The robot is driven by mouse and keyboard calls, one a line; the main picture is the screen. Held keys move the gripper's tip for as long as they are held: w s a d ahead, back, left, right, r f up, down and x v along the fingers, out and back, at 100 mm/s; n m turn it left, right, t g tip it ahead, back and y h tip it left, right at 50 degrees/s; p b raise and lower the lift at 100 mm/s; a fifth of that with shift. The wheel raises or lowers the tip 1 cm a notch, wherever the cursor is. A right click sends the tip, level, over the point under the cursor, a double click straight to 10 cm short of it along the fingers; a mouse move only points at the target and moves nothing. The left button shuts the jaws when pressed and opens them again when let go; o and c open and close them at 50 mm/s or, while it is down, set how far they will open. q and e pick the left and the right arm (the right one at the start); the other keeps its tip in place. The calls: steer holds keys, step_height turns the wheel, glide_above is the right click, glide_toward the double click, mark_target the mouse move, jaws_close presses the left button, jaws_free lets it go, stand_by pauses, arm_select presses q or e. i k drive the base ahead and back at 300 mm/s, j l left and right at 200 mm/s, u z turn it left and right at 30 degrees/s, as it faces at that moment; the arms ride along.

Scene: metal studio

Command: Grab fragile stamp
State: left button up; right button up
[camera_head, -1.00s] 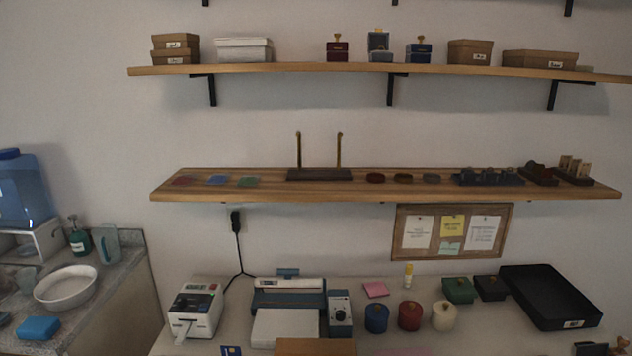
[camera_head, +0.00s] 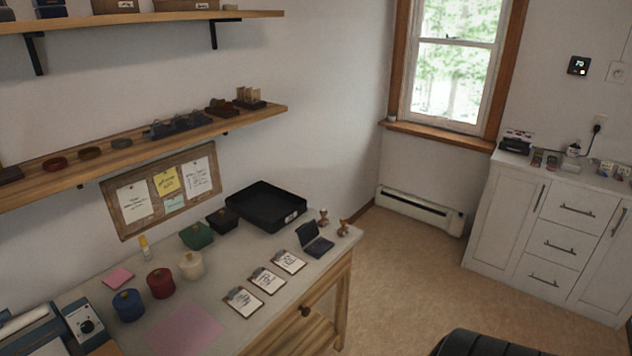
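Two small stamps with brown handles stand at the right end of the desk (camera_head: 235,252), one at the back (camera_head: 323,217) and one nearer the corner (camera_head: 343,228). An open dark stamp pad (camera_head: 314,241) lies just left of them. More stamp-like pieces stand in dark holders on the wall shelf, with pale wooden ones (camera_head: 249,96) at its right end. No lettering is readable, so I cannot tell which one is the fragile stamp. Neither of my grippers is in view.
A black tray (camera_head: 300,213), lidded pots such as the red one (camera_head: 160,283), several clipboards (camera_head: 268,279) and a pink mat (camera_head: 185,329) are on the desk. A white cabinet (camera_head: 545,235) stands at right. Open floor (camera_head: 400,262) lies between. A black rounded thing (camera_head: 482,344) shows at the bottom.

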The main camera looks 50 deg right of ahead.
mark_target(324, 220)
steer(key=z, duration=1.65)
steer(key=i+u, duration=0.1)
steer(key=u, duration=0.3)
steer(key=l+u, duration=0.15)
steer(key=u, duration=0.3)
steer(key=i+l+u, duration=0.1)
steer(key=u, duration=0.3)
steer(key=i+l+u, duration=0.2)
steer(key=l+u, duration=0.3)
steer(key=l, duration=0.8)
steer(key=l+u, duration=0.5)
steer(key=l, duration=0.8)
steer(key=k, duration=0.05)
